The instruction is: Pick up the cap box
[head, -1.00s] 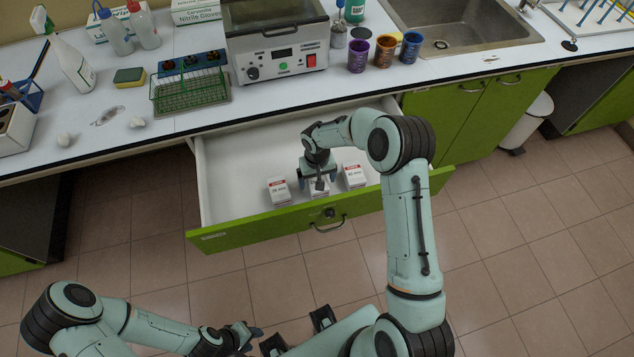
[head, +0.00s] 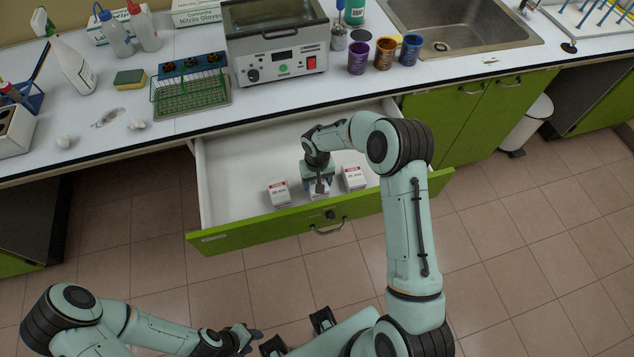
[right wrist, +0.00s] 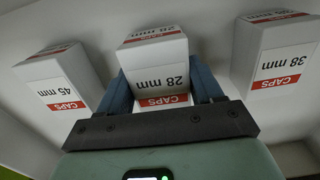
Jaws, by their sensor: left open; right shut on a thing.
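The cap box held by my right gripper (right wrist: 160,85) is white with a red CAPS label reading 28 mm (right wrist: 158,55). In the right wrist view the blue fingers are shut on its two sides. In the head view the right gripper (head: 318,182) points down inside the open drawer and partly hides this box, which stands between two other cap boxes. I cannot tell whether it is clear of the drawer floor. My left gripper (head: 247,338) is open and empty, low over the floor in front of the cabinets.
A 45 mm cap box (right wrist: 62,82) and a 38 mm cap box (right wrist: 278,58) flank the held one, close by. The green-fronted drawer (head: 255,230) is pulled out; its back part is clear. The worktop above carries a heating bath (head: 277,50), a green rack (head: 190,95) and cups.

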